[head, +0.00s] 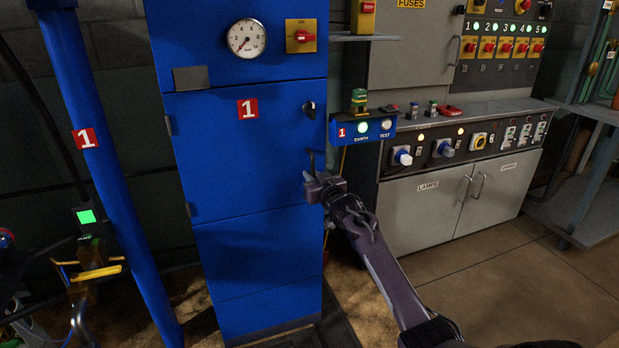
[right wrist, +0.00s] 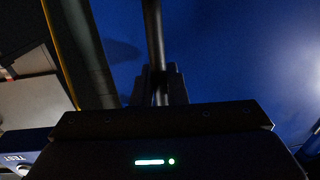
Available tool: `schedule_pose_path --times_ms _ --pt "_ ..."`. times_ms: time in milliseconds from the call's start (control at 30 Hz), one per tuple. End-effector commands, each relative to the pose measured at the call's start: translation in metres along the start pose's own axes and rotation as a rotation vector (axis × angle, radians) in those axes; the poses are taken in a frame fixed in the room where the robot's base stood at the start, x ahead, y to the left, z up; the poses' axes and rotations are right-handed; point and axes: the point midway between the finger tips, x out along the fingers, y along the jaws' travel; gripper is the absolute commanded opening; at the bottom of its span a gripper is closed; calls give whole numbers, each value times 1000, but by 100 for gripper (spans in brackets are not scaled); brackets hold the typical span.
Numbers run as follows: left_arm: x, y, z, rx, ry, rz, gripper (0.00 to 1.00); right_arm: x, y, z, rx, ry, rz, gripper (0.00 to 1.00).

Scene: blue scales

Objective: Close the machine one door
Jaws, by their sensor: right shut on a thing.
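The machine one door (head: 235,165) is a blue panel with a red "1" label on the tall blue cabinet, with hinges on its left side. It looks flush or nearly flush with the cabinet front; I cannot tell if it is latched. My right gripper (head: 313,182) is at the door's right edge, below a dark knob (head: 308,109). It is shut on the dark upright door handle (head: 311,160). In the right wrist view, the handle (right wrist: 153,45) runs up from between the fingers (right wrist: 160,88), with blue surface behind.
A blue "1" box (head: 362,129) with a lit green lamp juts out right of the door. A grey bench with switches and cabinet doors (head: 430,205) stands at the right. A blue post (head: 105,160) stands at the left. Open floor (head: 520,280) lies at the lower right.

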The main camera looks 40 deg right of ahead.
Motion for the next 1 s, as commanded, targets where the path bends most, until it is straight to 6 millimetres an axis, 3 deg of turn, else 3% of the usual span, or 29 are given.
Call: schedule_pose_path --times_ms 300,333,467,767,1000 --pt "0 0 0 0 0 1 78 1 5 -9 0 15 11 0" --pt "0 0 0 0 0 1 78 1 5 -10 0 15 11 14" --pt "0 0 0 0 0 1 78 1 4 -8 0 13 9 29" --pt "-1 0 0 0 -2 0 78 -1 2 -5 0 8 6 29" --pt "-7 -3 5 -11 -34 -5 78 -26 2 -5 -2 6 5 29"
